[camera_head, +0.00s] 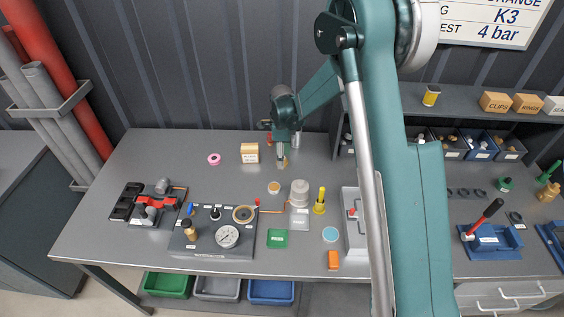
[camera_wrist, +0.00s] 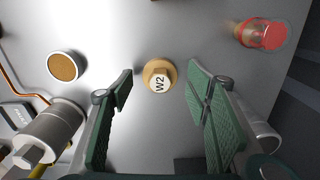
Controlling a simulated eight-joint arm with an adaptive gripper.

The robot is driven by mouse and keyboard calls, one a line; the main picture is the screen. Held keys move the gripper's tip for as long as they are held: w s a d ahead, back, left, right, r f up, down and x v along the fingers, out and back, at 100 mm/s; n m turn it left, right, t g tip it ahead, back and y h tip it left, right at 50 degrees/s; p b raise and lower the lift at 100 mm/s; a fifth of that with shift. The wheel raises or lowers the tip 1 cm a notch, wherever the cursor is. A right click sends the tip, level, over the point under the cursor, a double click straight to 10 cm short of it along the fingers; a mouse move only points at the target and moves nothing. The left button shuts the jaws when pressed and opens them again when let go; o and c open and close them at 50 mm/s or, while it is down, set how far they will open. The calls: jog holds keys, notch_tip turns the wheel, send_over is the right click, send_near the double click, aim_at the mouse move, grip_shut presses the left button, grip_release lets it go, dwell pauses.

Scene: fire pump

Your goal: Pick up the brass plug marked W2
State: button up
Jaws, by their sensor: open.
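In the head view the plug (camera_head: 282,164) shows small and partly covered beneath my gripper (camera_head: 281,157). In the wrist view my gripper (camera_wrist: 160,72) is open. Its two green-padded fingers lie left and right of the plug, with a visible gap on each side. The plug appears centred between the fingertips, and nothing is held. I cannot tell how far the fingertips are above the bench.
In the wrist view a cork-topped round (camera_wrist: 65,66) and a metal cylinder (camera_wrist: 48,132) lie left. A red translucent part (camera_wrist: 263,34) is upper right. In the head view a small box (camera_head: 249,152) and pink ring (camera_head: 214,159) stand left; the gauge panel (camera_head: 190,254) is in front.

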jog(key=shift+f, duration=0.5)
jog(key=shift+c, duration=0.7)
jog(key=c, duration=0.9)
